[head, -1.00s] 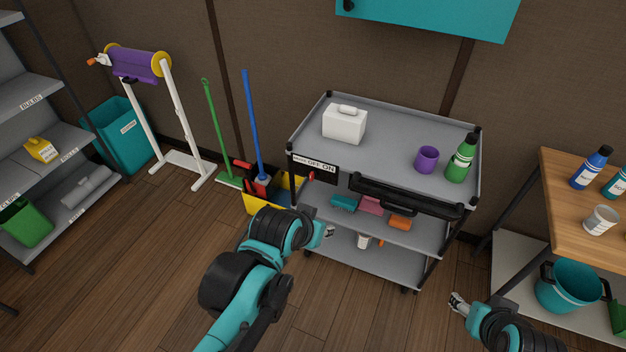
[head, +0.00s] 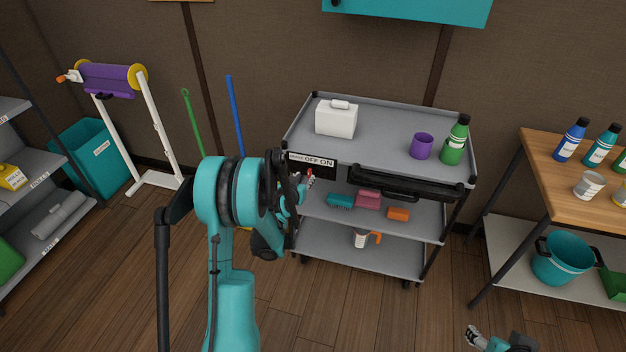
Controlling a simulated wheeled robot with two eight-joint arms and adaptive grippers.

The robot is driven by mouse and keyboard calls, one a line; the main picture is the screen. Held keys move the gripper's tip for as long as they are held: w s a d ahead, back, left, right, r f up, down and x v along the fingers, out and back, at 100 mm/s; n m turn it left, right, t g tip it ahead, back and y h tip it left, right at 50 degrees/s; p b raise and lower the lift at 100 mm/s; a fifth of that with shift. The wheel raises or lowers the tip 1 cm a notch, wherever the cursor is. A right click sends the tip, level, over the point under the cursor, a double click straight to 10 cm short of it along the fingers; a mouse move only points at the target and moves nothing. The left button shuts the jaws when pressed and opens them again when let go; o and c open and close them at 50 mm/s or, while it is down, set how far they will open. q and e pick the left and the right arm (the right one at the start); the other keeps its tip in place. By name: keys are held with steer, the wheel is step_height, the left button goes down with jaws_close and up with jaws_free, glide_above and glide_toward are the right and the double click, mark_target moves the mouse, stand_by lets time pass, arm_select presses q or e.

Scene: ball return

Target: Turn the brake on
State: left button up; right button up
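The grey cart (head: 376,105) stands ahead with a black brake panel at its front left corner. The panel's white label (head: 311,160) reads BRAKE, OFF, ON. A small red piece, which looks like the brake lever's tip (head: 310,172), shows just below the label, nearer OFF than ON. My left gripper (head: 307,182) is at the panel, right by the red piece. My own arm hides much of it, so I cannot tell whether it touches or grips the piece. My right gripper (head: 474,336) is low at the bottom edge, away from the cart; its fingers are too small to read.
On the cart top are a white box (head: 336,120), a purple cup (head: 421,146) and a green bottle (head: 454,142). A black handle (head: 405,184) runs along the cart's front. A wooden table (head: 560,187) stands to the right. Brooms and a purple roll stand (head: 108,80) are left.

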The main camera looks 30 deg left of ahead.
mark_target(309, 173)
arm_select(q)
steer(key=b+x, duration=0.1)
steer(key=x, duration=0.2)
steer(key=b+x, duration=0.1)
steer(key=x, duration=0.3)
steer(key=shift+a+f, duration=0.3)
steer(key=shift+f, duration=0.2)
steer(key=shift+w+a+f+b, duration=0.1)
steer(key=shift+w+b, duration=0.2)
steer(key=shift+w, duration=0.1)
steer(key=shift+c, duration=0.3)
jaws_close()
